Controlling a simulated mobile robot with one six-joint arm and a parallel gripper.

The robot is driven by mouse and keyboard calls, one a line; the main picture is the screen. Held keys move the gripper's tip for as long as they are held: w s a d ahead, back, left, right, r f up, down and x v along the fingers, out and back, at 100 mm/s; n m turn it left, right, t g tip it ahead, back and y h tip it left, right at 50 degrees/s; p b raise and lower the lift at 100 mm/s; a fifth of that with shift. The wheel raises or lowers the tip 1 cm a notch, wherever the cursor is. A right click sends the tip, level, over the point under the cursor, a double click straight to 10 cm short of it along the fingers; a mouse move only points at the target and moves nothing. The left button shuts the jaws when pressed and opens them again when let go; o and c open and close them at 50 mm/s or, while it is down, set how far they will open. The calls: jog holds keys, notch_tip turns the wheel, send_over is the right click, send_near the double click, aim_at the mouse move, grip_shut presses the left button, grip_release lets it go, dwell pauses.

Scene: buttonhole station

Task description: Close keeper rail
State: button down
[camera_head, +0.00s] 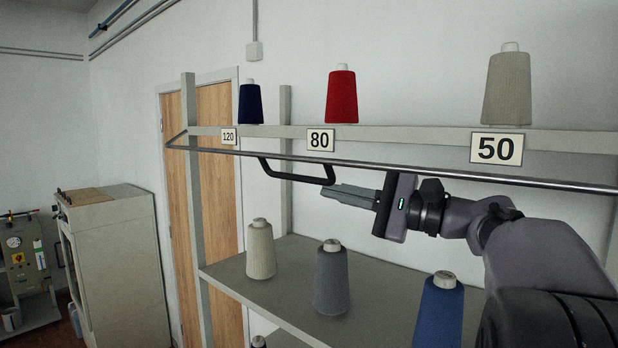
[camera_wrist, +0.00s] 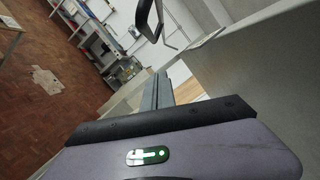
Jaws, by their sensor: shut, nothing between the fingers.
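The keeper rail (camera_head: 410,165) is a thin metal rod running along the front of the upper shelf, just below the cones' bases in the picture. At its left end a short arm joins it to the shelf post. A black U-shaped handle (camera_head: 290,175) hangs below the rail, left of centre. My gripper (camera_head: 332,192) is shut and empty, its fingertips pointing left, close to the handle's right end. I cannot tell whether they touch. In the wrist view the handle (camera_wrist: 145,22) shows beyond my fingertips (camera_wrist: 161,76), with a visible gap between them.
Navy (camera_head: 251,104), red (camera_head: 341,97) and beige (camera_head: 507,90) cones stand on the upper shelf behind number labels. The lower shelf (camera_head: 290,282) holds beige, grey and blue cones beneath my gripper. A cabinet (camera_head: 112,262) stands at left. Floor (camera_wrist: 40,120) is open in the wrist view.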

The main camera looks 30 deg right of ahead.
aim_at(314, 183)
jog(key=shift+w+a+r, duration=0.1)
jog(key=shift+a+r, duration=0.25)
jog(key=shift+a, duration=0.4)
jog(key=shift+w+a+r, duration=0.1)
jog(key=shift+a+r, duration=0.2)
jog(key=shift+a, duration=0.45)
jog(key=shift+a+r, duration=0.35)
jog(key=shift+a, duration=0.4)
jog(key=shift+w, duration=0.1)
